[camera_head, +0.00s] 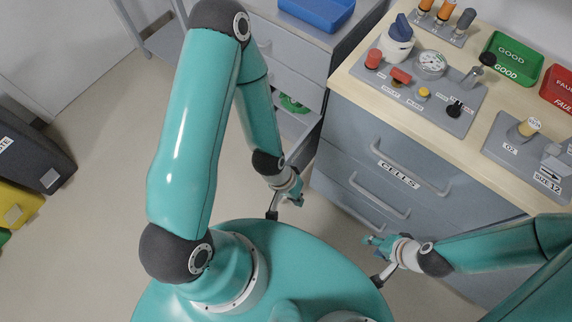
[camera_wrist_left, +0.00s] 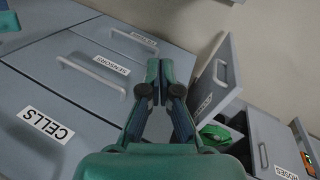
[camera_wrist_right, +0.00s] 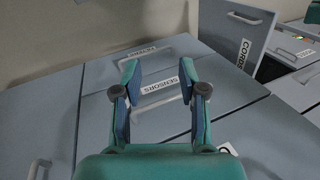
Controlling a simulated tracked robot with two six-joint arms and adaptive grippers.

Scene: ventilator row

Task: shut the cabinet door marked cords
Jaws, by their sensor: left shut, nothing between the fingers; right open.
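The cabinet door marked cords (camera_wrist_right: 236,38) stands open in the right wrist view, with a bar handle near its top edge. In the left wrist view the open door (camera_wrist_left: 216,78) stands right of my left gripper (camera_wrist_left: 160,68), its label seen at a steep angle. A green item (camera_wrist_left: 216,132) shows in the open compartment beside it. My left gripper (camera_head: 296,198) is shut and empty, apart from the door. My right gripper (camera_head: 372,241) is open and empty; in the right wrist view it (camera_wrist_right: 158,67) is in front of the drawer marked sensors (camera_wrist_right: 158,97).
The drawer marked cells (camera_head: 395,172) and others below it are closed. The bench top (camera_head: 345,78) above holds a device panel, a green tray (camera_head: 513,58) and a red tray (camera_head: 558,88). A blue tray (camera_head: 318,12) sits on the left cabinet. Open floor (camera_head: 110,130) lies left.

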